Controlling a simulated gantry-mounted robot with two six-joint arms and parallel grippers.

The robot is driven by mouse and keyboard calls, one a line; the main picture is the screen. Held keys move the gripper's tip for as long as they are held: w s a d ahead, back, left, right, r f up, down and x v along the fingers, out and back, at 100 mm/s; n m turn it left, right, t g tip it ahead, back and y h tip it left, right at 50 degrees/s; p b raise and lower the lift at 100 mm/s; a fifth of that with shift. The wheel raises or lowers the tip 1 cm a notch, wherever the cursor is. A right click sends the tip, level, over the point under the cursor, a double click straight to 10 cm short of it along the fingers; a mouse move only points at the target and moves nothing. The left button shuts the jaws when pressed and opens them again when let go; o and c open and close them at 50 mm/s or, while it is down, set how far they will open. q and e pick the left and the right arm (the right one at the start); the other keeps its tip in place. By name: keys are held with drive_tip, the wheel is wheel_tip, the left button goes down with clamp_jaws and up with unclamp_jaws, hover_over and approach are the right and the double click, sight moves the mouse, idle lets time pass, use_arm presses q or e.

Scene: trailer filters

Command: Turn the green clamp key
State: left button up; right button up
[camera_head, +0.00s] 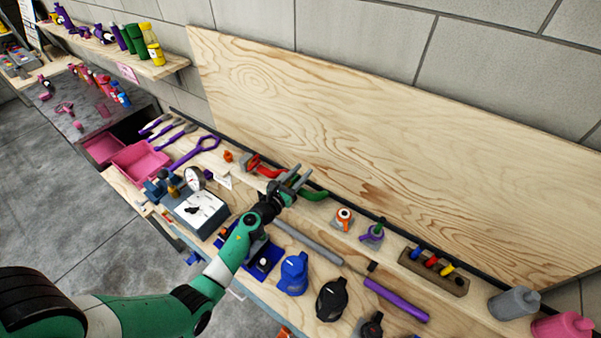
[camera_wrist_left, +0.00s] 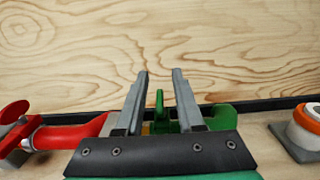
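The green clamp (camera_head: 315,194) sits at the back of the workbench, partly hidden by my left gripper (camera_head: 291,178) in the head view. In the left wrist view, its upright green key (camera_wrist_left: 159,106) shows between the two fingers of my left gripper (camera_wrist_left: 160,78), with a gap on each side. The green clamp body (camera_wrist_left: 218,118) extends to the right behind the right finger. My left gripper is open and points at the wooden backboard. The lower part of the key is hidden behind the gripper's dark front plate. My right gripper is not in view.
A red clamp (camera_wrist_left: 68,136) stands left of the green one; it also shows in the head view (camera_head: 264,169). An orange-and-white ringed part (camera_wrist_left: 304,128) stands to the right. The wooden backboard (camera_head: 400,140) rises just behind. A grey bar (camera_head: 308,242) lies in front.

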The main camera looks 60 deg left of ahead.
use_arm(q)
drive_tip(key=p+v, duration=0.1)
drive_tip(key=v, duration=1)
drive_tip(key=shift+s+d, duration=0.15)
drive_tip(key=shift+s, duration=0.15)
